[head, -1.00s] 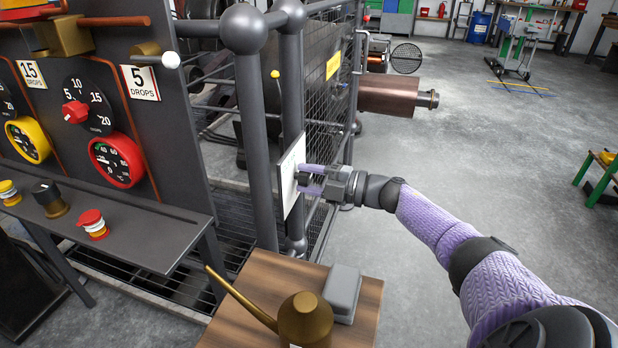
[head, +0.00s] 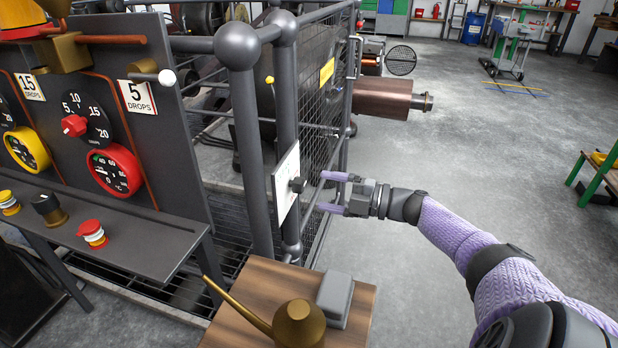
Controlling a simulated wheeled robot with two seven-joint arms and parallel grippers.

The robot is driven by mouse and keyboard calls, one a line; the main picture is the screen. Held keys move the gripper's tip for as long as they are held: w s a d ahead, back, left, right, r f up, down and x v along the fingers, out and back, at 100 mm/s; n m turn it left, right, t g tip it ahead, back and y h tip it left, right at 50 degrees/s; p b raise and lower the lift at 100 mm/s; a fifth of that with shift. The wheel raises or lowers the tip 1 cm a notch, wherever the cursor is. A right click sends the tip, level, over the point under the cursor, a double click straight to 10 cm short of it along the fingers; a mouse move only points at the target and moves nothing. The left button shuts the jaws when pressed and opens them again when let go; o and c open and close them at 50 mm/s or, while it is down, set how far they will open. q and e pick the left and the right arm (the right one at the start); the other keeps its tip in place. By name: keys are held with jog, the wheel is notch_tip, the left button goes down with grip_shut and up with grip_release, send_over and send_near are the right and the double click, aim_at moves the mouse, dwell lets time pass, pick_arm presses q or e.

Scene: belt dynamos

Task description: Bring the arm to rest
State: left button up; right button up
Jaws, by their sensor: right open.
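My right gripper (head: 331,192) is open and empty in the head view, its two purple fingers pointing left. The plate is fixed to the grey posts of the cage. My right arm reaches in from the lower right. My left gripper is not in view.
A wooden stand (head: 247,296) below holds a brass oil can (head: 298,322) and a grey box (head: 335,299). The control panel (head: 160,130) and grey railing (head: 284,110) stand at left. A copper-coloured roller (head: 382,97) juts out behind. The floor (head: 440,160) at right is open.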

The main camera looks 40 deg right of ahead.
jog(key=shift+v, duration=2.05)
